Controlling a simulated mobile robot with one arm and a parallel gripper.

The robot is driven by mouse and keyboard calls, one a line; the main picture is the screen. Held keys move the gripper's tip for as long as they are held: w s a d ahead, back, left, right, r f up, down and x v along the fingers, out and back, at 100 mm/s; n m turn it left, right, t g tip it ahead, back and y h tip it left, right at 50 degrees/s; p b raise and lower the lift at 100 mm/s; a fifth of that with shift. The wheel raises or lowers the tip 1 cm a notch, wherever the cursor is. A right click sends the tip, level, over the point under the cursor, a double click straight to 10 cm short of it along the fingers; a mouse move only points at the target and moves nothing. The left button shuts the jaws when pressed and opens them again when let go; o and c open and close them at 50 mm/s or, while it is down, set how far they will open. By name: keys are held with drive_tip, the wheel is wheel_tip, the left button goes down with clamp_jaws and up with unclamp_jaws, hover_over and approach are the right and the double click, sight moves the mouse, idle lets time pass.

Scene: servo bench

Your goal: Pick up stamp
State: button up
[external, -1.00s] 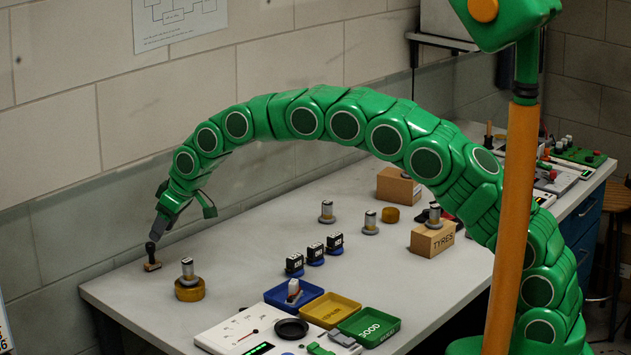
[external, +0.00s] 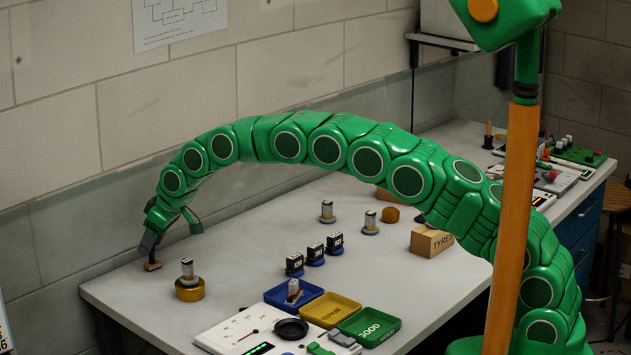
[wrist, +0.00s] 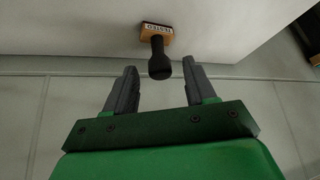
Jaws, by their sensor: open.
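The stamp (external: 152,265) stands upright at the far left end of the bench, with a wooden base and a dark handle. In the wrist view, its black handle (wrist: 159,58) rises from the wooden base (wrist: 155,31), which has a lettered label. My gripper (external: 149,250) is open and low over the stamp, its fingers hiding most of the handle in the external view. In the wrist view, the fingers of my gripper (wrist: 160,78) are apart, with the handle's end between or just beyond their tips. I cannot tell whether they touch it.
A gold round holder (external: 190,292) with a silver-topped part stands close to the right of the stamp. Several dark servos stand mid-bench behind blue, yellow and green trays (external: 369,341). The wall runs close behind the stamp.

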drive_tip(key=shift+x, duration=0.75)
clamp_jaws()
